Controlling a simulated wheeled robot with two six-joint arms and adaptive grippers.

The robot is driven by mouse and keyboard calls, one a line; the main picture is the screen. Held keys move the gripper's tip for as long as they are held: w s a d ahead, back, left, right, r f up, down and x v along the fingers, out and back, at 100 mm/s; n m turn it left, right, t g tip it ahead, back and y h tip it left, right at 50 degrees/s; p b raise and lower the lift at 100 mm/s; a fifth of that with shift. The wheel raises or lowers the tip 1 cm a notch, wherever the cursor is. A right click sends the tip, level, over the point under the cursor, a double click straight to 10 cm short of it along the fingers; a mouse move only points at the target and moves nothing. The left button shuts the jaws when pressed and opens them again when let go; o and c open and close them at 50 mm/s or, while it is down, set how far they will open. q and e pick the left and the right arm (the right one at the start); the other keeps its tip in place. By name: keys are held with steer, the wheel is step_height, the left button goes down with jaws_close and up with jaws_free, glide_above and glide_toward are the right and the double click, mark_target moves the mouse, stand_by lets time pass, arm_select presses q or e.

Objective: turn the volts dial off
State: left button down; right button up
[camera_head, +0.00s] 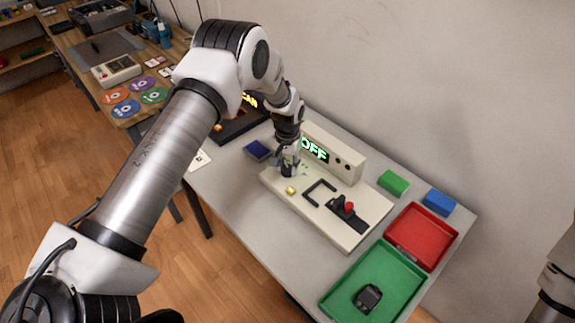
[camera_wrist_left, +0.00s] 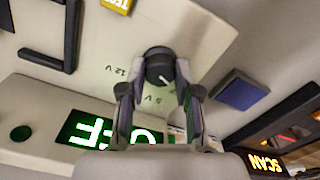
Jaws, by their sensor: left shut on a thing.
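The volts dial is a round black knob (camera_wrist_left: 160,63) with a white pointer line, on a cream tester panel (camera_head: 316,221). In the wrist view the printed marks "12 V" and "5 V" show beside it, and the pointer slants toward the lower right, away from both. My left gripper (camera_head: 287,168) reaches down onto the dial. Its two fingers, also in the wrist view (camera_wrist_left: 156,82), are closed on either side of the knob. The panel's display (camera_head: 314,150) reads "OFF" in green. My right gripper is not seen; only part of the right arm shows at the right edge.
The panel also carries a yellow button (camera_head: 291,190), a black bracket (camera_head: 318,191) and a red-knobbed black fixture (camera_head: 348,207). Green (camera_head: 393,183) and blue (camera_head: 439,202) blocks, a red tray (camera_head: 422,236) and a green tray (camera_head: 397,280) stand to the right. A dark-blue pad (camera_head: 257,150) lies left of the panel.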

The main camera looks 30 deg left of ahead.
mark_target(288, 168)
arm_select(q)
steer(key=shift+s+f, duration=0.2)
steer(key=c, duration=0.8)
jaws_free()
steer(key=shift+w, duration=0.2)
step_height(288, 168, up, 12)
